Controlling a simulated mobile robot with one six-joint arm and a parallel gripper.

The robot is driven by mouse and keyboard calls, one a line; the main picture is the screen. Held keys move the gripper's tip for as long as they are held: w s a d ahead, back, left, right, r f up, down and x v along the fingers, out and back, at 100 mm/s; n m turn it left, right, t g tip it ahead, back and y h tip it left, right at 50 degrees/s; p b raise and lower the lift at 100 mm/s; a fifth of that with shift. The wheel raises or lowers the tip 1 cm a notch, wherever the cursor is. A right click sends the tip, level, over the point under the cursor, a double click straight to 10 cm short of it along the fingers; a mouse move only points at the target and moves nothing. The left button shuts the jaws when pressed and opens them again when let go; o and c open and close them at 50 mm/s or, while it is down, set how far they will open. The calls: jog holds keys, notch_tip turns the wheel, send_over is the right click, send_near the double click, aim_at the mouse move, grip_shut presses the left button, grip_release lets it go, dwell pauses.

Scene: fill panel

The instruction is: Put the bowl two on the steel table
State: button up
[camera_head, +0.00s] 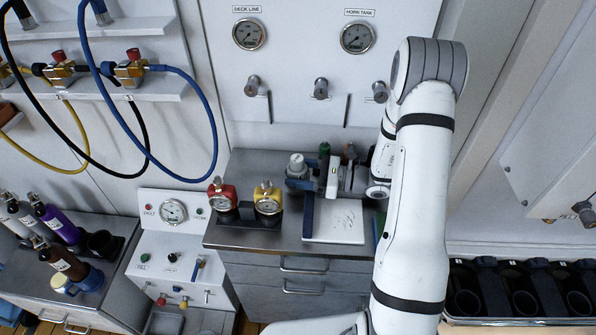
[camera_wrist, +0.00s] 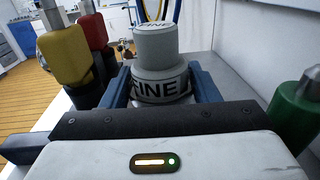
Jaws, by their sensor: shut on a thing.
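A grey, stepped cylinder marked FINE (camera_head: 297,161) is in my gripper, and it fills the middle of the wrist view (camera_wrist: 160,62). It looks like the bowl, but I see no number two on it. My gripper (camera_wrist: 160,88) has its blue fingers shut on the cylinder's left and right sides. In the head view my gripper (camera_head: 299,174) reaches in from the right. The cylinder is upright over the steel table (camera_head: 250,168), towards its back. I cannot tell whether its hidden underside touches the top.
Red (camera_head: 222,194) and yellow (camera_head: 267,198) gauge units stand left of my gripper. A white board (camera_head: 335,222) with marks lies in front. A green bottle (camera_wrist: 296,108) is close on the right in the wrist view. The table's left back corner is bare.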

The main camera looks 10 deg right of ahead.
jog(key=shift+f, duration=0.1)
jog(key=o, duration=0.6)
jog(key=shift+f, duration=0.1)
jog(key=shift+c, duration=0.2)
jog(key=o, duration=0.5)
jog(key=shift+c, duration=0.2)
